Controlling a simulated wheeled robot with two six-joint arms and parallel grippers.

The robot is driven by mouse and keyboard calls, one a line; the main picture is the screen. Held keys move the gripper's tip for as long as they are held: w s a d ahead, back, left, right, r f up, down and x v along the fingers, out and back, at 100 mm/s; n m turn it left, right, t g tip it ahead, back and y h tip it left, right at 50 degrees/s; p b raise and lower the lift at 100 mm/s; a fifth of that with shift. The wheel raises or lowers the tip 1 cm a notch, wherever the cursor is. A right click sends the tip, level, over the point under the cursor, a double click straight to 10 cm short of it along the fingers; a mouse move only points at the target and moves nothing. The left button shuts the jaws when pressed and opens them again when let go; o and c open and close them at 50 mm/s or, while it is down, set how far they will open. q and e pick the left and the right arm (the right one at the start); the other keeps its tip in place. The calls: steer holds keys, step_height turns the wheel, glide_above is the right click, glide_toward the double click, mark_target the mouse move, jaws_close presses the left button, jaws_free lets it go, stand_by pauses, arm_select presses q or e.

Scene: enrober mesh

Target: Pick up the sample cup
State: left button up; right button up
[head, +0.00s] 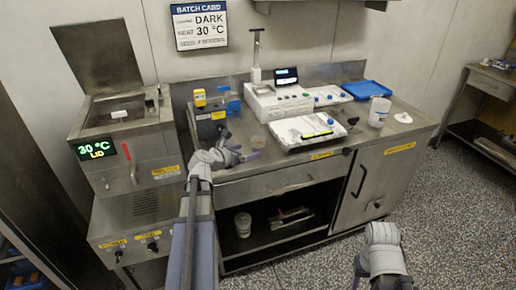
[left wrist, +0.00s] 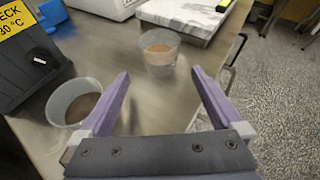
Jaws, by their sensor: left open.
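A small clear cup (left wrist: 160,60) with light brown contents stands upright on the steel counter in the left wrist view. It also shows small in the head view as a cup (head: 258,143). My left gripper (left wrist: 160,73) is open and empty, and this cup stands just beyond and between its fingertips. In the head view, my left gripper (head: 243,155) is over the counter's front left part. A second cup (left wrist: 72,103) with darker brown contents stands left of the left finger. The pictures do not tell which is the sample cup.
A dark box with a yellow label (left wrist: 30,60) stands beside the second cup. A white tray device (head: 306,132) lies behind the first cup. A white tub (head: 379,112) and blue tray (head: 366,90) are farther right. The counter front edge is close.

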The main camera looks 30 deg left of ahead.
mark_target(254, 150)
arm_select(q)
steer(key=b+x, duration=0.1)
steer(key=x, duration=0.3)
steer(key=shift+s+a+f+b, duration=0.1)
steer(key=shift+f+b, duration=0.2)
steer(key=shift+b, duration=0.05)
steer(key=shift+w, duration=0.4)
steer(key=shift+c, duration=0.2)
steer(key=c, duration=1.4)
steer(key=shift+c, duration=0.2)
step_height(254, 150, up, 10)
steer(key=p, duration=1)
